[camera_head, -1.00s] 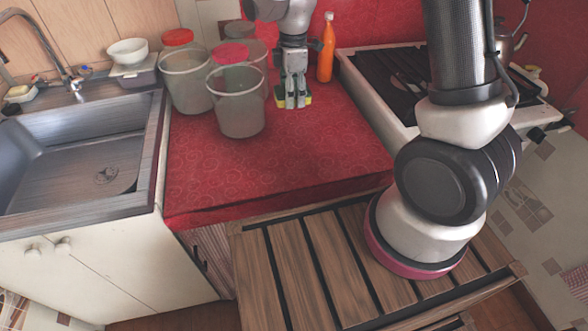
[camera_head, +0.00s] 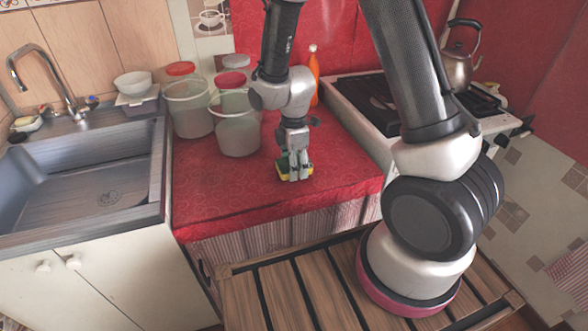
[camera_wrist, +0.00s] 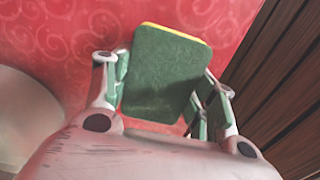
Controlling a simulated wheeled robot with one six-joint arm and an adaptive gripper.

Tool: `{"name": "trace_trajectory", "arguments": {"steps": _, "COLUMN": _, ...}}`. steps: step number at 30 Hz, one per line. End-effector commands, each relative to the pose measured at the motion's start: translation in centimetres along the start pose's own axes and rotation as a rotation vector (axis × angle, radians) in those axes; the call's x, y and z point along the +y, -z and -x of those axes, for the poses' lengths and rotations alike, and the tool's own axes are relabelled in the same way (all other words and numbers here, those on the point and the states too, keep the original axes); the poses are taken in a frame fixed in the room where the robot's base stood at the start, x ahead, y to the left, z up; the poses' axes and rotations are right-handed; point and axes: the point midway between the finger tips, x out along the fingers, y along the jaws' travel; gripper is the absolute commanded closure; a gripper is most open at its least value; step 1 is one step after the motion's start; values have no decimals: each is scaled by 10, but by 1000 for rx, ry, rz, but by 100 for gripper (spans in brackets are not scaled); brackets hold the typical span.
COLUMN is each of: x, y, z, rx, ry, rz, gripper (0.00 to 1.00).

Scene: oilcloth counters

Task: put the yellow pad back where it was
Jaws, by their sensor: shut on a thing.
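The yellow pad (camera_head: 282,174) is a small sponge with a green face, held at the front part of the red counter (camera_head: 225,190). My gripper (camera_head: 294,177) points down and is shut on it.
Lidded clear buckets (camera_head: 236,125) stand left of my gripper. An orange bottle (camera_head: 315,75) stands behind it, partly hidden by my arm. The stove (camera_head: 365,118) is right, the sink (camera_head: 85,190) left. The counter's front left is clear.

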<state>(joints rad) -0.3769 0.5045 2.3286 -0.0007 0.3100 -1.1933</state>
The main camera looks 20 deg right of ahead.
Motion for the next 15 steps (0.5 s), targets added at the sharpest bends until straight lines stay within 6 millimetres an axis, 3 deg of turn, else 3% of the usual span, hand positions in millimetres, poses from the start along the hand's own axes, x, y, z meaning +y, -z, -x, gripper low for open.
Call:
{"name": "trace_trajectory", "arguments": {"steps": 3, "x": 0, "y": 0, "z": -15, "rx": -1, "ry": 1, "rz": 0, "gripper": 73}}
{"name": "trace_trajectory", "arguments": {"steps": 15, "x": 0, "y": 0, "z": -20, "rx": 0, "ry": 0, "rz": 0, "gripper": 73}}
